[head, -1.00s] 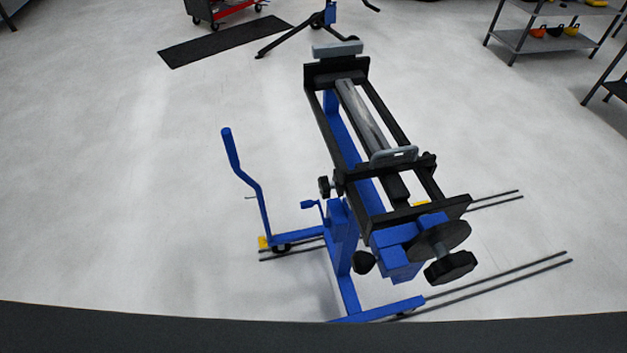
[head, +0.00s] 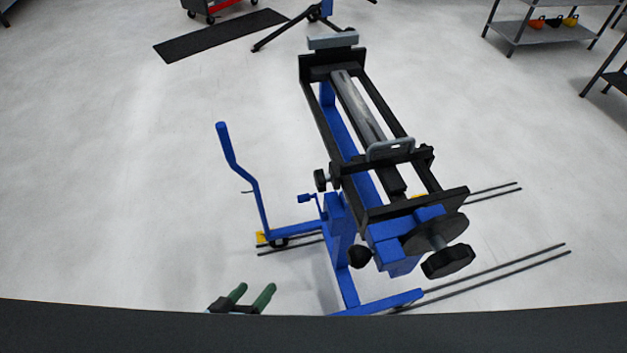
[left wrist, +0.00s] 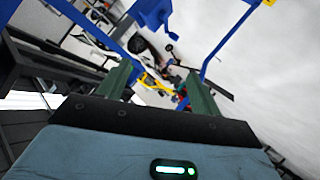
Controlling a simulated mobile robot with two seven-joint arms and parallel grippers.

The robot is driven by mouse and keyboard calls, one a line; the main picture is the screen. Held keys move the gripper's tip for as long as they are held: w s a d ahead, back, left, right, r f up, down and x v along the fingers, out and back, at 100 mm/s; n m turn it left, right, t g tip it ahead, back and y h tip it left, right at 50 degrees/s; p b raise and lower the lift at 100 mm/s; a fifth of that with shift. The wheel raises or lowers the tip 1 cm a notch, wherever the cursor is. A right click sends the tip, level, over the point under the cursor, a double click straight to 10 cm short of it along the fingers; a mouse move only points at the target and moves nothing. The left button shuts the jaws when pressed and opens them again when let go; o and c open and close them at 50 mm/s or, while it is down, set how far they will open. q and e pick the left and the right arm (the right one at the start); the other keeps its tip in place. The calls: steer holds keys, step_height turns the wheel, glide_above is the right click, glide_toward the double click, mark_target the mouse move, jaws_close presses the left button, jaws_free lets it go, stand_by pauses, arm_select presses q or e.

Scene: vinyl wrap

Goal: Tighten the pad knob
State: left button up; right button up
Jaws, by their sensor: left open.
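A blue and black wheel stand (head: 335,225) stands right of centre in the head view. It carries several black knobs: a large lobed one (head: 448,261) by a dark disc at its near end, a round one (head: 360,257) below the frame and a small one (head: 321,180) on its left side. I cannot tell which is the pad knob. My left gripper (head: 254,289), with green fingers, is open and empty at the bottom edge, left of the stand and apart from it. Its fingers also show apart in the left wrist view (left wrist: 160,78). My right gripper is out of view.
A blue lever (head: 238,165) rises at the stand's left. Dark rods (head: 490,279) lie low at its right. A black mat (head: 220,36) and shelves (head: 545,32) are farther back. The floor at left is clear.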

arm_select(q)
steer(key=w+d+r+n+t+h, duration=0.1)
steer(key=w+d+r+n+h, duration=0.1)
steer(key=w+d+r+h, duration=0.4)
steer(key=n+g+h+b, duration=0.2)
steer(key=n+h, duration=0.1)
steer(key=n, duration=0.1)
glide_toward(316, 182)
steer(key=d, duration=0.1)
steer(key=p+x, duration=0.1)
steer(key=x, duration=0.6)
steer(key=shift+w+r, duration=0.15)
steer(key=shift+w, duration=0.15)
steer(key=shift+w+d, duration=0.3)
steer(key=shift+d, duration=0.15)
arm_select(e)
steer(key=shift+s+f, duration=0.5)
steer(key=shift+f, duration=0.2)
arm_select(q)
steer(key=c, duration=1)
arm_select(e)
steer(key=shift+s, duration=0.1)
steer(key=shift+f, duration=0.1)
